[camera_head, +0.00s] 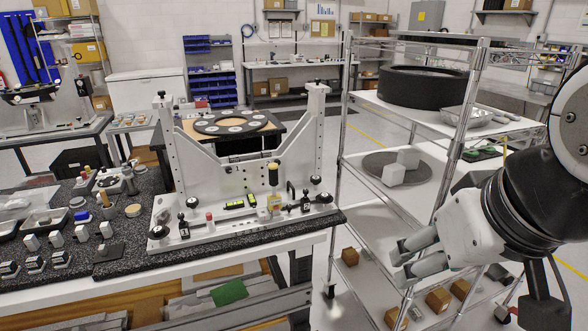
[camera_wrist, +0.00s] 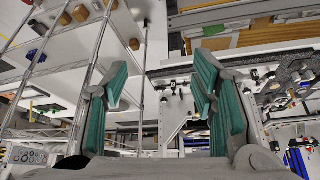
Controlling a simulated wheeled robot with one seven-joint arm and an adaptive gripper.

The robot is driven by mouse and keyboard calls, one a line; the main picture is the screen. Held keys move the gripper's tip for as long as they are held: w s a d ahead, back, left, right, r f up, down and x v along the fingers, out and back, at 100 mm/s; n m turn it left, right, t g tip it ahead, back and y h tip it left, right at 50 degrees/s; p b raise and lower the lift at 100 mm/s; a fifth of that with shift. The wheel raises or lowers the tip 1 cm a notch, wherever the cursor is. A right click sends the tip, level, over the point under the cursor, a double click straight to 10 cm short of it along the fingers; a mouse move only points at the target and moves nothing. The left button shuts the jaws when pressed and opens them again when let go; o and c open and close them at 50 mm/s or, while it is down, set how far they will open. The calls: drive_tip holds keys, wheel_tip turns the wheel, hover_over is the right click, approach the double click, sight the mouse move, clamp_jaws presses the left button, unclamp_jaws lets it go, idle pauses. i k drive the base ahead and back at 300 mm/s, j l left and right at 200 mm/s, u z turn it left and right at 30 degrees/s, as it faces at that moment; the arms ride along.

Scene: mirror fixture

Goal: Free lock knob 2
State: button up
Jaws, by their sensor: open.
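The mirror fixture (camera_head: 240,160), a pale grey upright frame on a base plate, stands on a dark speckled bench top. Black knobs show on it: one at the front left (camera_head: 158,231), one at the right end (camera_head: 324,197), and smaller ones on the uprights. My gripper (camera_head: 399,262) is open and empty, right of the bench and in front of the wire shelf, apart from the fixture.
The wire shelf (camera_head: 447,131) beside my arm carries a black drum (camera_head: 423,87), white blocks (camera_head: 394,174) and boxes. Small parts and trays lie on the bench's left. Clear floor shows between bench and shelf.

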sight(325, 197)
drive_tip(key=i+j, duration=0.1)
drive_tip(key=i, duration=0.35)
drive_tip(key=i+j+z, duration=0.1)
drive_tip(key=i, duration=0.3)
